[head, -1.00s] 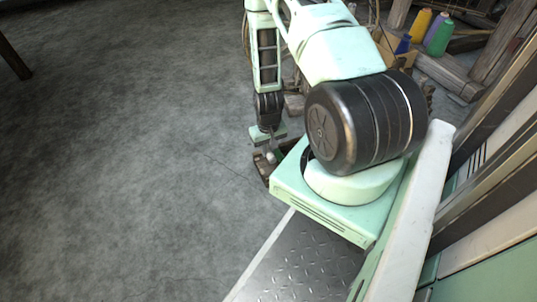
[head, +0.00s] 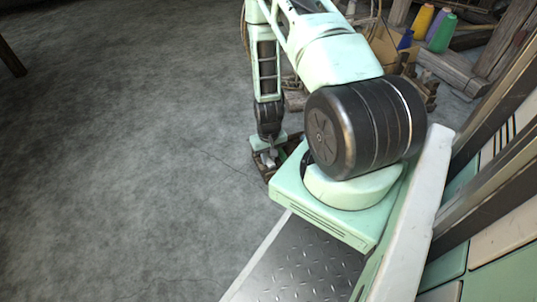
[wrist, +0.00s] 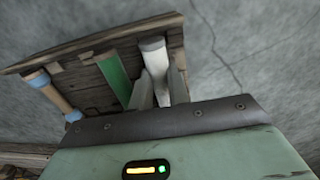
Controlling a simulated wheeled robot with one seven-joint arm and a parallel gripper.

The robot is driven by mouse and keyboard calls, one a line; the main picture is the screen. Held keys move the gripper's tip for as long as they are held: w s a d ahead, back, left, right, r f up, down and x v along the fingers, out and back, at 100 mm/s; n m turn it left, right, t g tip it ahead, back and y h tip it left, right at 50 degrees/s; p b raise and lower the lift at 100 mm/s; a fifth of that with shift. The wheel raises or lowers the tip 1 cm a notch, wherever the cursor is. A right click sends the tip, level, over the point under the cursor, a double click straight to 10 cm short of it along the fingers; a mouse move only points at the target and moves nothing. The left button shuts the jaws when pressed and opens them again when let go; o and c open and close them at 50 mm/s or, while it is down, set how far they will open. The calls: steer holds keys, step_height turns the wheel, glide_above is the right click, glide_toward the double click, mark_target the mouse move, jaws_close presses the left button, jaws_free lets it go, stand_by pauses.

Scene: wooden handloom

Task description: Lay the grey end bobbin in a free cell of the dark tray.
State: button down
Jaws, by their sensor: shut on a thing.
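The dark tray (wrist: 85,98) is a wooden box with thin dividers, at the upper left of the wrist view. In the head view its edge (head: 258,168) shows on the floor side, partly hidden by my arm. A bobbin with a grey end (wrist: 153,46) and pale body stands between the fingers of my gripper (wrist: 161,85), which is shut on it. It is over or in the tray's right part, beside a green bobbin (wrist: 115,78); whether it touches the bottom I cannot tell. A tan and blue bobbin (wrist: 48,93) lies at the tray's left side.
Yellow (head: 422,22), purple and green (head: 441,34) thread cones stand among timber at the upper right of the head view. The loom's beams fill the right side. Open grey floor (head: 120,150) lies to the left.

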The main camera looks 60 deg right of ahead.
steer(key=c, duration=1.3)
jaws_free()
steer(key=shift+o, duration=0.2)
step_height(320, 180, up, 17)
steer(key=p, duration=1)
steer(key=shift+r, duration=0.15)
